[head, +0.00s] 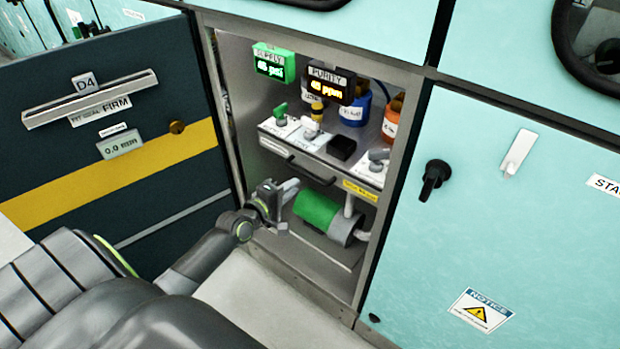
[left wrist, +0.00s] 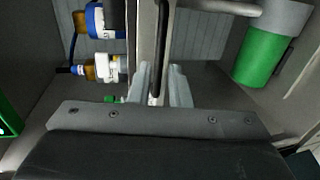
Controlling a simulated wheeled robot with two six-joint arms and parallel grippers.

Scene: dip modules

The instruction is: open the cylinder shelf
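The open cabinet bay holds a grey shelf (head: 270,131) with valves and labels, and a dark bar handle (head: 311,171) on its front. Below it a green cylinder (head: 317,209) lies on its side above a lower metal plate. My left gripper (head: 284,193) is in front of the bay, left of the cylinder and below the handle in the head view. In the left wrist view its two fingers (left wrist: 160,88) are apart, with the dark handle (left wrist: 159,50) ahead, in line with the gap. Contact cannot be made out. My right gripper is out of view.
A dark door marked D4 (head: 105,180) stands open at left. A closed teal door (head: 480,220) with a black knob (head: 434,180) is at right. Two displays (head: 331,84) and several bottles (head: 355,108) stand above the shelf. Pale floor lies in front.

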